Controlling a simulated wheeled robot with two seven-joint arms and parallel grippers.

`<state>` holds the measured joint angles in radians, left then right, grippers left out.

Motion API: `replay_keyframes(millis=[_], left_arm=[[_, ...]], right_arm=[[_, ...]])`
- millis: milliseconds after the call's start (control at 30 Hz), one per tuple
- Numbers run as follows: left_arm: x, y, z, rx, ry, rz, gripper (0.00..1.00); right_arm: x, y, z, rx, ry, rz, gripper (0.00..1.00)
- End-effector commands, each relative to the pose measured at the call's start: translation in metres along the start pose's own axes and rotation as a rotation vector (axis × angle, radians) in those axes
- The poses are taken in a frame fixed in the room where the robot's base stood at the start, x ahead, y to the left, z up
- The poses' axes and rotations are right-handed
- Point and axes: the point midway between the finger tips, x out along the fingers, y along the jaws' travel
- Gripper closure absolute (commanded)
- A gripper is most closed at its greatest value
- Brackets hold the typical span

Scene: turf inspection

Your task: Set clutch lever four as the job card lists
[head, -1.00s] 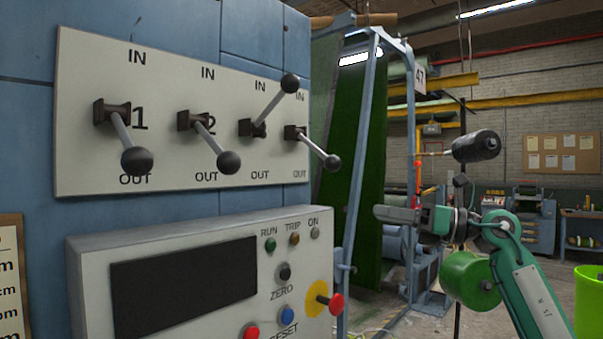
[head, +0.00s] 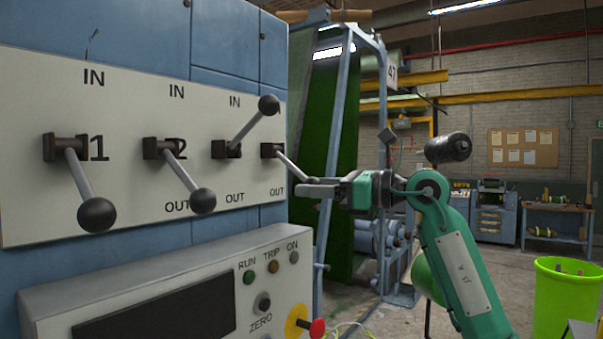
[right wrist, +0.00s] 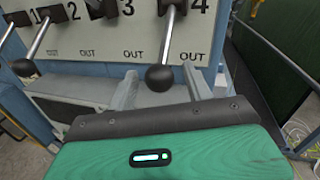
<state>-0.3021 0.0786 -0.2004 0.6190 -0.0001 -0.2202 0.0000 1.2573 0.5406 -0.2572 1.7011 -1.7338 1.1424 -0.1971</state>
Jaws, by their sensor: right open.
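Clutch lever four (head: 291,165) is the rightmost on the pale lever panel (head: 20,205). Its rod slopes down and to the right, toward OUT. Its dark knob is mostly hidden behind my right gripper (head: 312,187) in the head view. In the right wrist view the black knob (right wrist: 159,78) shows between the two spread fingers, near their tips, with the rod rising to the number 4. My right gripper is open and not closed on the knob; contact cannot be told. My left gripper is not in view.
Levers one (head: 95,213) and two (head: 202,200) point down, and lever three (head: 267,106) points up toward IN. A control box (head: 160,285) with a red knob (head: 317,327) juts out below the panel. A green bin (head: 567,310) stands on the floor at right.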

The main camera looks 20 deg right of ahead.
Motion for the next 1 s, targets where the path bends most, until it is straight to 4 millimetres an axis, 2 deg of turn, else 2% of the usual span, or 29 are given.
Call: replay_keyframes(millis=[33,200,567,667,833,1000], left_arm=[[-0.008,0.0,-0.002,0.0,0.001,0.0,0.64],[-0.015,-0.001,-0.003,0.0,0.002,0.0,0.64],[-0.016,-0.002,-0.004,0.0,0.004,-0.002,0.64],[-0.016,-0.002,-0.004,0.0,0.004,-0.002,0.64],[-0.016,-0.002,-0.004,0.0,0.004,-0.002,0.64],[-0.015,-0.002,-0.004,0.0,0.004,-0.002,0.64]], right_arm=[[0.009,0.0,0.003,0.002,0.0,0.003,0.49],[0.026,0.0,0.001,0.002,0.0,0.002,0.49],[0.032,0.0,-0.001,0.001,0.0,0.0,0.49],[0.032,0.0,-0.001,0.001,0.0,0.0,0.64],[0.032,0.0,-0.001,0.001,0.0,0.0,0.98],[0.031,0.001,0.0,0.001,0.0,0.0,1.0]])
